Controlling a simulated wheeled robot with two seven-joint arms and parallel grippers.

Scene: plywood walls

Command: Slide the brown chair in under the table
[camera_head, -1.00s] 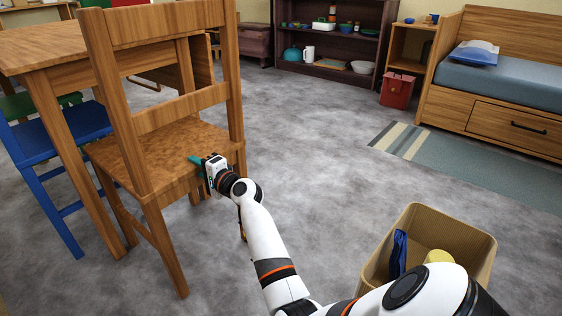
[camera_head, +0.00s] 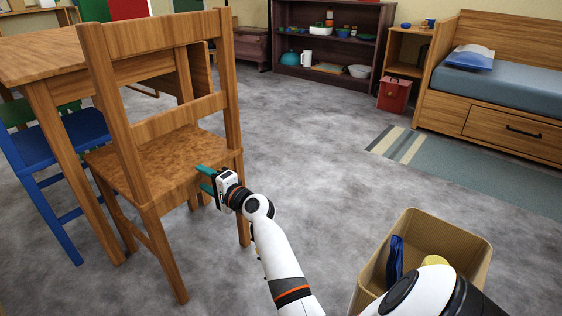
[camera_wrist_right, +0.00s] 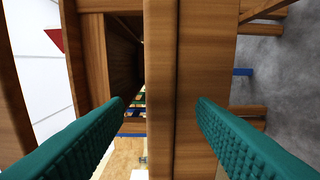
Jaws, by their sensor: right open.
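The brown wooden chair (camera_head: 175,158) stands at the left in the head view, its slatted back nearest me and its seat toward the table. The wooden table (camera_head: 45,62) is at the far left, partly hidden by the chair's back. My right gripper (camera_head: 205,180) is open at the chair's near seat edge, its teal fingers pointing left. In the right wrist view, the two fingers (camera_wrist_right: 160,105) lie on either side of a wooden part of the chair (camera_wrist_right: 180,85). I cannot tell whether they touch it. My left gripper is out of view.
A blue chair (camera_head: 60,140) stands left of the brown chair, by the table. A tan bin (camera_head: 455,235) with items in it stands at the lower right. A bed (camera_head: 500,90), a striped rug (camera_head: 455,165) and a red box (camera_head: 394,95) are farther right. The middle floor is clear.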

